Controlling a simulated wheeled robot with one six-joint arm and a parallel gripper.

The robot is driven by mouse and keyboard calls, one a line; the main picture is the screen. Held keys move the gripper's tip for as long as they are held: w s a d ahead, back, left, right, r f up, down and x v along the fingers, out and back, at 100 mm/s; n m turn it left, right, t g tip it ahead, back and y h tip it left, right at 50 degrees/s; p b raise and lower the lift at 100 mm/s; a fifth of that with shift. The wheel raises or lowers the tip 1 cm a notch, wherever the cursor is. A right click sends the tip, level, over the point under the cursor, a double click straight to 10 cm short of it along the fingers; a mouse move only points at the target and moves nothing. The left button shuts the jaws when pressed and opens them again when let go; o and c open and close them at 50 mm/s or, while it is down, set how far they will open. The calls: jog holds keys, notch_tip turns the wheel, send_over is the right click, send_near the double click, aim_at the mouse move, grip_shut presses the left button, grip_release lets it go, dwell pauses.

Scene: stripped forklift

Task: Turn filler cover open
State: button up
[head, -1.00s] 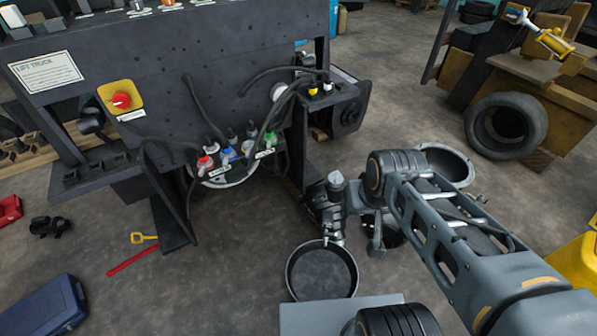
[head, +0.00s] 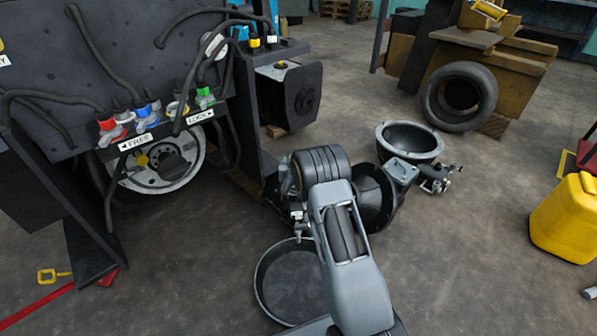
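The dark machine (head: 75,80) stands at the left with hoses and coloured couplings. I cannot pick out the filler cover with certainty. A pale round disc (head: 215,46) sits behind the hoses near the machine's right edge. A dark box-shaped part (head: 292,95) at the right side of the machine carries a small yellowish cap (head: 281,64). My arm reaches forward from the bottom centre. What shows of my gripper (head: 298,217) is a small metallic part left of my arm, low and apart from the disc and cap. Its fingers are mostly hidden, and no held object shows.
A round dark pan (head: 292,283) lies on the floor below my arm. A grey bowl (head: 409,142) and a metal fitting (head: 437,179) lie to the right. A tyre (head: 459,97) leans on wooden blocks. A yellow canister (head: 568,220) stands at right.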

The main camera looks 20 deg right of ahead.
notch_tip(320, 180, down, 8)
jog(key=d+t+h+b, duration=0.1)
jog(key=d+h+b, duration=0.1)
jog(key=b, duration=0.1)
jog(key=shift+m, duration=0.3)
jog(key=b+x, duration=0.4)
jog(key=x, duration=0.7)
jog(key=shift+w+d, duration=0.1)
jog(key=shift+w, duration=0.3)
jog(key=shift+b+x, duration=0.7)
jog(key=shift+x, duration=0.15)
jog(key=shift+r, duration=0.1)
grip_shut()
